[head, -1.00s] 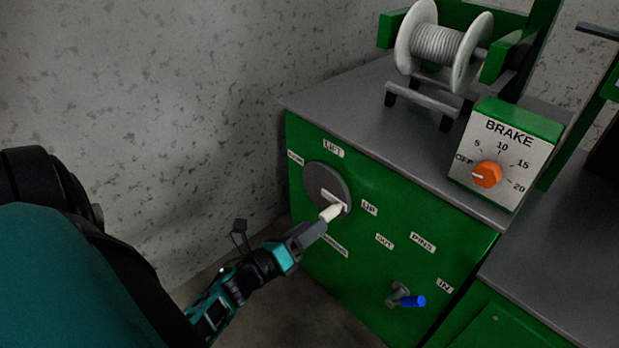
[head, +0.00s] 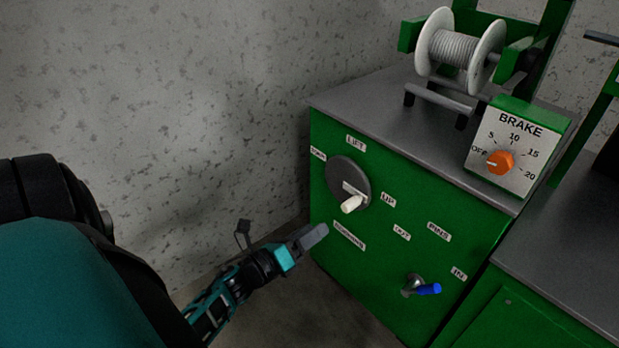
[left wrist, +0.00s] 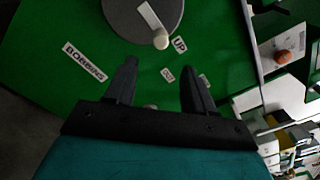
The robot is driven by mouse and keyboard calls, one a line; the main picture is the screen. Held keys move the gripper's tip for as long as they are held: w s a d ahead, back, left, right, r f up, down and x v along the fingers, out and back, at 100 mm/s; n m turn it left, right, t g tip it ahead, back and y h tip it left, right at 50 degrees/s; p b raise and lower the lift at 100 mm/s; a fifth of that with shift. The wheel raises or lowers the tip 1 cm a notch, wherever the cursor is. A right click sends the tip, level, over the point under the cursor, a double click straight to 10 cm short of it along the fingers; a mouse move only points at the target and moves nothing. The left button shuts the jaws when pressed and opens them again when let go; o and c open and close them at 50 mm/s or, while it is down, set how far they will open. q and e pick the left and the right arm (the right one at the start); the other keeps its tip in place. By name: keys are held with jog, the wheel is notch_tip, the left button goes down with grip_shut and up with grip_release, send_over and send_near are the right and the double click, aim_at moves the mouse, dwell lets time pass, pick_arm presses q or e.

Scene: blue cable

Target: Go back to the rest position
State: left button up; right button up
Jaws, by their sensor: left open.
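My left gripper (head: 312,237) is in front of the green cabinet (head: 335,275), to the lower left of the lift dial. In the left wrist view its two fingers (left wrist: 157,85) are spread apart with nothing between them. The lift dial (head: 338,170) is a grey disc with a white handle (head: 352,204); the handle stands clear of the fingers. The dial also shows at the top of the left wrist view (left wrist: 130,15), with the handle's round white end (left wrist: 161,40) ahead of the fingers. My right gripper is not in view.
A blue-handled crank (head: 428,289) sticks out of the cabinet front, low down. A brake box (head: 515,145) with an orange knob (head: 499,162) and a cable spool (head: 458,48) stand on the grey top. A speckled wall (head: 150,110) is at the left.

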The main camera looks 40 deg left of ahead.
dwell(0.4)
pick_arm(q)
jog(key=s+d+r+n+g+h, duration=0.1)
jog(key=s+d+n+g, duration=0.2)
jog(key=d+n, duration=0.8)
jog(key=s+d+r+n+g, duration=0.1)
jog(key=s+d+n+g, duration=0.25)
jog(key=d+n, duration=0.8)
jog(key=s+a+r+n+p, duration=0.1)
jog(key=a+r+p, duration=0.2)
jog(key=r+p, duration=0.4)
jog(key=s+a+r+n+p, duration=0.2)
jog(key=r+p, duration=0.5)
jog(key=p, duration=0.8)
jog(key=shift+a+r+g+y, duration=0.2)
jog(key=shift+a+g+y, duration=0.2)
jog(key=shift+a, duration=0.25)
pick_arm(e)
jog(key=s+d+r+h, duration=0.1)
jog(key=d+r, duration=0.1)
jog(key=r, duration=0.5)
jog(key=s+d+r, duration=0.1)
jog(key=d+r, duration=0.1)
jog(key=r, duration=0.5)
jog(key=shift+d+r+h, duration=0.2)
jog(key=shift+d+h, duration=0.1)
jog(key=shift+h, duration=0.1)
